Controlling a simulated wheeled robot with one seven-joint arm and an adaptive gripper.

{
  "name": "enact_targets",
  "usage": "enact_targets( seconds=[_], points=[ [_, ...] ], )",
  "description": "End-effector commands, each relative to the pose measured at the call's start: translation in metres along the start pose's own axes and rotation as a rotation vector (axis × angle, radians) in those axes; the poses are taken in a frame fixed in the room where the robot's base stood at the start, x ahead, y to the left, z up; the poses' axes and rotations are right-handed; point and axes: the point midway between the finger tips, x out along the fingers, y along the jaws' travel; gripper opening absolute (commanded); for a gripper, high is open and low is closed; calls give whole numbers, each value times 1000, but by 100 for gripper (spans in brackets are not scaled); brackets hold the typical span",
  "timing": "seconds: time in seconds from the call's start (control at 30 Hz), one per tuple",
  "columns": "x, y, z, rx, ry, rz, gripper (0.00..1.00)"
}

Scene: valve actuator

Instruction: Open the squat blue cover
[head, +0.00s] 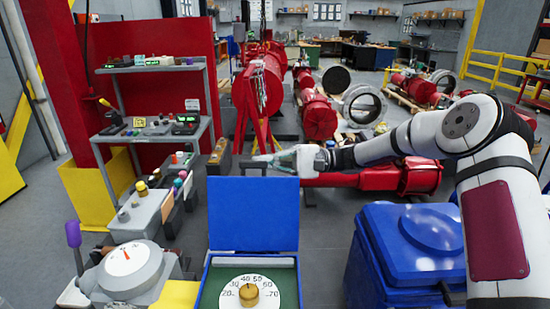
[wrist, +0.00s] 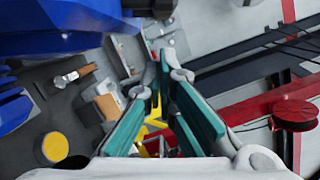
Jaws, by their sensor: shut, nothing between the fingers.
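A low blue box (head: 204,290) at the bottom middle of the head view has its blue cover (head: 253,213) standing upright at the back. Inside it are a green floor and a white dial (head: 237,299) with a brass knob (head: 249,294). My gripper (head: 268,160) is beyond and just above the cover's top edge, pointing left. Whether it touches the cover cannot be told. In the wrist view my gripper (wrist: 160,72) has its teal-padded fingers converging at the tips, with nothing held. A blue surface (wrist: 60,42) fills the upper left there.
A larger blue case (head: 410,255) with a domed lid stands at the right under my arm. A grey bench with knobs (head: 150,205) and a grey dial unit (head: 130,268) with a purple-topped lever (head: 74,235) stand left. Red pipework (head: 400,180) lies behind.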

Motion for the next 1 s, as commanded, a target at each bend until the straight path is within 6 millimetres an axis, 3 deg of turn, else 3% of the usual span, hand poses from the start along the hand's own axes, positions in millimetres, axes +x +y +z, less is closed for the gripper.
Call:
enact_targets(
  seconds=[0.03, 0.2, 0.67, 1.0],
  points=[
    [3, -2, 9, 0, -1, 0, 0],
    [5, -1, 19, 0, -2, 0, 0],
    [6, -1, 23, -12, -2, 3, 0],
    [16, -11, 67, -127, -2, 32, 0]
  ],
)
